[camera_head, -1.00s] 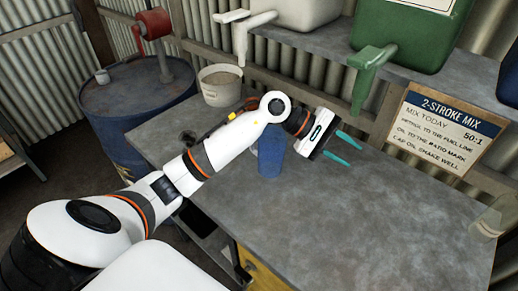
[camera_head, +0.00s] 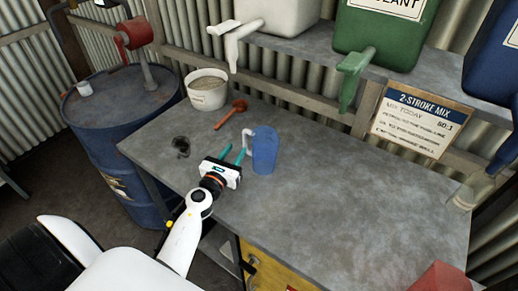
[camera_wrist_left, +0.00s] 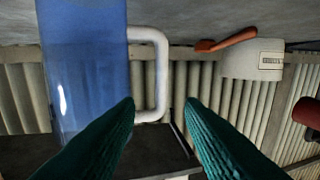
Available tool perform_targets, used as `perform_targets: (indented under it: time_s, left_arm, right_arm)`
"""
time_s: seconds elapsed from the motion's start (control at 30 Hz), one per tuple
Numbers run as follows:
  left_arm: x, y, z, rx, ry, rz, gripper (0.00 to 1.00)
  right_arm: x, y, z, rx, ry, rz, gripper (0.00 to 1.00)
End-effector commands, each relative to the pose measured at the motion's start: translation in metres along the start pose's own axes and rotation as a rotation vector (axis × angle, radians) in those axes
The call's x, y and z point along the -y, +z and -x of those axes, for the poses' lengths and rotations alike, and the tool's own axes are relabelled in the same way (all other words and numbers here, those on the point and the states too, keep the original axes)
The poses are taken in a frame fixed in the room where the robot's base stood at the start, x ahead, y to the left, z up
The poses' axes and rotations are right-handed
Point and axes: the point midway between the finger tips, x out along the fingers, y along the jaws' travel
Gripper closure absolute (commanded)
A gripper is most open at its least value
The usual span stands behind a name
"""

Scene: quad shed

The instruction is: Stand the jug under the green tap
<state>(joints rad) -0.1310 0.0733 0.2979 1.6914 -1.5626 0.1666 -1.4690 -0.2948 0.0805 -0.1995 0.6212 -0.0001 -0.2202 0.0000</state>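The blue jug (camera_head: 264,152) stands upright on the grey bench, its pale handle (camera_head: 247,143) on its left side. The green tap (camera_head: 354,78) sticks out from a green container (camera_head: 383,30) on the shelf, behind and to the right of the jug. My left gripper (camera_head: 234,153) is open and empty, low over the bench at the jug's left, with its teal fingers pointing toward the handle. In the left wrist view the handle (camera_wrist_left: 163,75) shows between the fingertips (camera_wrist_left: 160,104), just ahead of them; contact cannot be told. My right gripper is out of view.
A white bucket (camera_head: 207,92) and a red-brown tool (camera_head: 231,114) lie behind the jug to the left. A white container's tap (camera_head: 238,42) hangs over the back edge. A mix sign (camera_head: 418,124) stands below the shelf. The bench's right part (camera_head: 360,200) is clear.

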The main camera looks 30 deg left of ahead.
Motion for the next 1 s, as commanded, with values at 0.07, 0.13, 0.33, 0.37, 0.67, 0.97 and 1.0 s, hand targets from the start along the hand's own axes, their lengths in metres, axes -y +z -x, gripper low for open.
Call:
perform_targets:
  time_s: [0.07, 0.13, 0.33, 0.37, 0.67, 0.97, 1.0]
  left_arm:
    - [0.0, -0.001, -0.013, -0.001, 0.0, 0.001, 0.65]
    - [0.0, 0.0, -0.021, -0.001, 0.0, 0.0, 0.65]
    - [0.0, 0.002, -0.035, -0.002, 0.0, 0.001, 0.65]
    - [0.0, 0.003, -0.04, -0.002, 0.001, 0.003, 0.65]
    - [0.002, 0.006, -0.077, -0.001, 0.001, 0.001, 0.65]
    - [0.002, 0.006, -0.078, 0.0, 0.002, 0.0, 0.73]
    - [0.002, 0.006, -0.078, 0.0, 0.002, 0.0, 0.79]
  right_arm:
    - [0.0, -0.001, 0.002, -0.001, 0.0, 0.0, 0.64]
    - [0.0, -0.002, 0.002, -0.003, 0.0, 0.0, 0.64]
    - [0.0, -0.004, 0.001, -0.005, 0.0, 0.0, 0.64]
    - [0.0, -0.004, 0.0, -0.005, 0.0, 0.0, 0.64]
    - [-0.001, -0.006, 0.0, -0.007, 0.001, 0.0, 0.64]
    - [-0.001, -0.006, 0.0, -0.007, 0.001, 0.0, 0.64]
    - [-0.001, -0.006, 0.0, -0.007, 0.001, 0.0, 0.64]
